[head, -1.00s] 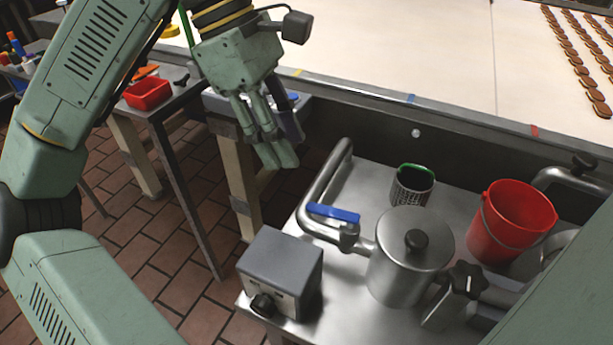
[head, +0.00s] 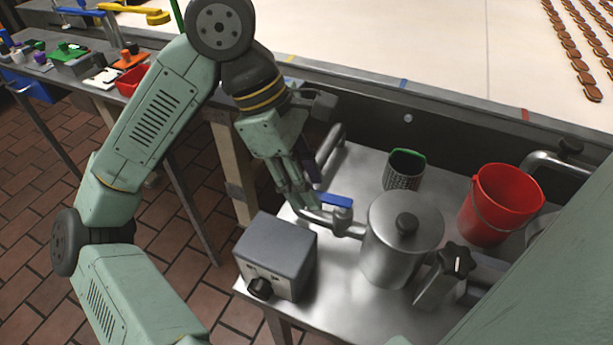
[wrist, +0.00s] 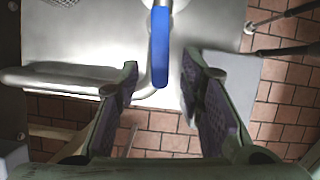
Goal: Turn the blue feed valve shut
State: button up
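The blue valve handle (head: 334,201) sits on top of the steel pipe, left of the round steel pot (head: 402,240). The handle lies along the pipe's line in the head view. My gripper (head: 306,202) is just left of the handle's free end, pointing down. In the wrist view the blue handle (wrist: 160,48) stands lengthwise between the two fingers of my gripper (wrist: 158,95), with a gap on both sides. The fingers are apart and hold nothing. Whether the fingertips are level with the handle is unclear.
A grey box with a black knob (head: 276,255) stands close in front of my gripper. The bent steel pipe (head: 329,150) rises behind it. A mesh cup (head: 404,172) and a red bucket (head: 500,205) stand further right. The conveyor's edge (head: 420,98) runs behind.

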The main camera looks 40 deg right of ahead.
grip_shut()
jog(key=shift+a+b, duration=0.1)
jog(key=shift+b, duration=0.25)
jog(key=s+n+t+b, duration=0.1)
jog(key=n+b, duration=0.2)
jog(key=n, duration=0.1)
jog(key=s+a+n+t+h+b, duration=0.1)
jog(key=s+n+b, duration=0.1)
jog(key=n+b, duration=0.1)
jog(key=s+a+n+t+b, duration=0.1)
jog(key=s+n+t+b, duration=0.1)
jog(key=n+b, duration=0.1)
jog(key=shift+s+a+f+n+h, duration=0.15)
jog(key=shift+n+h, duration=0.25)
jog(key=shift+n, duration=0.5)
jog(key=shift+s+d+n+t+y+b, duration=0.2)
jog(key=shift+s+n+t+b, duration=0.35)
jog(key=shift+n, duration=0.65)
jog(key=shift+s+d+n+t+y+b, duration=0.1)
jog(key=shift+s+d+n+t+b, duration=0.35)
jog(key=shift+n, duration=0.75)
jog(key=shift+s+a, duration=0.15)
jog(key=shift+s, duration=0.1)
jog(key=shift+r, duration=0.2)
grip_release()
